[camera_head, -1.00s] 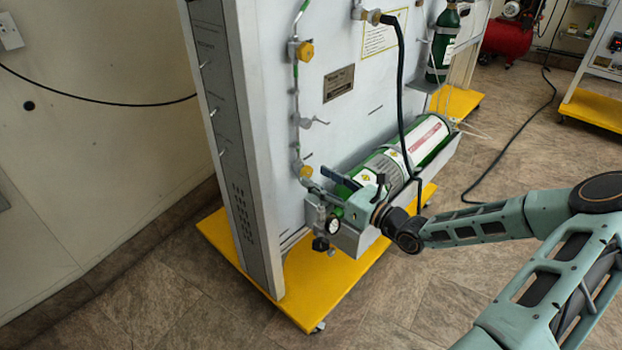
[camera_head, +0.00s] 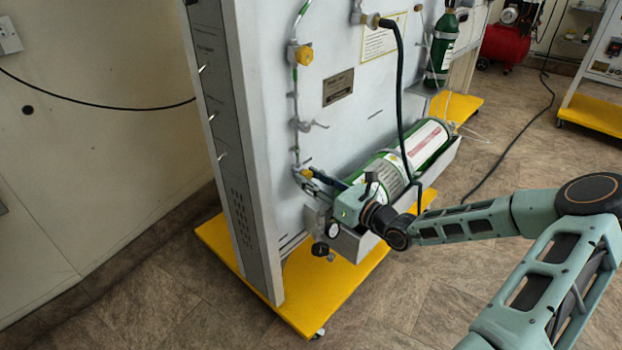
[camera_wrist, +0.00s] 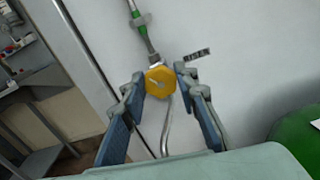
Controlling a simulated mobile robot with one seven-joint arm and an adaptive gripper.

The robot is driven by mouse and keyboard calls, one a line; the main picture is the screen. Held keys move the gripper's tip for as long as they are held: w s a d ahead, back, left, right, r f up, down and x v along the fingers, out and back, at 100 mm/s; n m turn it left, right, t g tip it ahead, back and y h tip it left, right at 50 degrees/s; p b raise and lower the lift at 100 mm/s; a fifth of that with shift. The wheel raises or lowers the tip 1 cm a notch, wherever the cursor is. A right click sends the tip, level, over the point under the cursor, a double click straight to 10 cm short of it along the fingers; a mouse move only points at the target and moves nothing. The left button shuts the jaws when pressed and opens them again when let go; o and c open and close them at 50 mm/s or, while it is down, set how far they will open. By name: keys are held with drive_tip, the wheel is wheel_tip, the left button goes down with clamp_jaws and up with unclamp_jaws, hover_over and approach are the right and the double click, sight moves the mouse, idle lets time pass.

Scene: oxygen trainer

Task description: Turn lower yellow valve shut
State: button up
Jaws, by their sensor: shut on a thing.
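The lower yellow valve (camera_head: 306,173) is on the pipe on the grey-white panel, above the left end of the green cylinder. In the wrist view its yellow knob (camera_wrist: 159,82) sits between my two blue-padded fingers. My gripper (camera_head: 313,180) reaches in from the right and is shut on this knob, with the fingertips at its left and right sides. In the head view the fingers partly hide the valve.
An upper yellow valve (camera_head: 305,54) sits higher on the same pipe. A green cylinder (camera_head: 397,168) lies in a tray beside my wrist. A pressure gauge (camera_head: 333,230) is below my gripper. A black hose (camera_head: 401,95) hangs nearby.

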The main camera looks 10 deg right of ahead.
drive_tip(key=shift+p, duration=0.35)
drive_tip(key=shift+c, duration=0.2)
drive_tip(key=shift+o, duration=0.2)
drive_tip(key=p, duration=0.1)
drive_tip(key=m+p, duration=0.1)
drive_tip(key=p, duration=0.1)
drive_tip(key=shift+r+m, duration=0.25)
drive_tip(key=shift+m, duration=0.05)
drive_tip(key=shift+m+p, duration=0.8)
drive_tip(key=shift+p, duration=0.45)
drive_tip(key=m+p, duration=0.2)
drive_tip(key=p, duration=0.1)
drive_tip(key=shift+f+m, duration=0.15)
drive_tip(key=shift+m, duration=0.25)
drive_tip(key=shift+f+m+p, duration=0.2)
drive_tip(key=shift+m+p, duration=0.6)
drive_tip(key=shift+p, duration=0.05)
drive_tip(key=shift+c, duration=0.2)
drive_tip(key=shift+o, duration=0.2)
drive_tip(key=o, duration=1.1)
drive_tip(key=shift+d, duration=0.1)
